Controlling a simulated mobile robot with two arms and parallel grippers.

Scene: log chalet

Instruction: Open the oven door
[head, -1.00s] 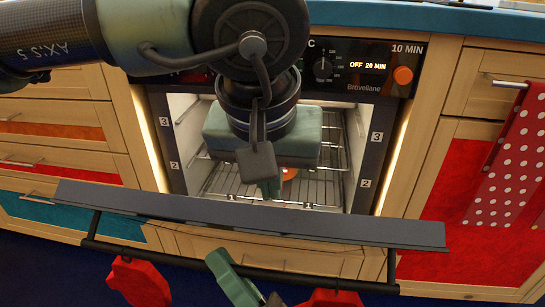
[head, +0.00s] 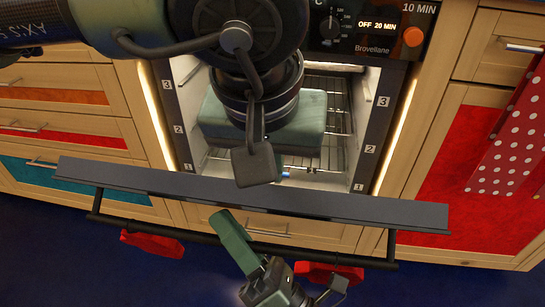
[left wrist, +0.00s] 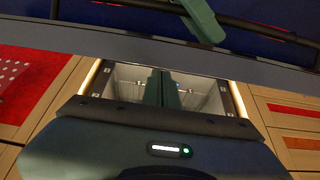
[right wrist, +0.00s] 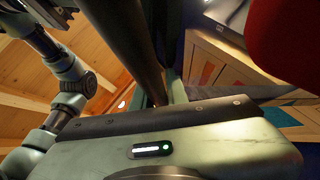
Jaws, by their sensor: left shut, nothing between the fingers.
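The oven (head: 340,170) stands ahead with its door (head: 390,217) tilted down part way; wire racks show inside. A dark handle bar (head: 340,254) runs along the door's outer side. My left gripper (head: 284,174) reaches over the door's top edge into the oven opening; its fingertips are mostly hidden in the head view. In the left wrist view its green fingers (left wrist: 162,88) are together and empty. My right gripper (head: 237,243) is low in front of the door, one green finger crossing the handle bar. I cannot tell whether it touches the bar.
Wooden drawers (head: 70,135) with coloured fronts flank the oven at left. At right a red polka-dot cloth (head: 515,145) hangs from a cabinet handle (head: 525,47). Two red things (head: 152,244) show below the handle bar; what they are is unclear. The floor is dark blue.

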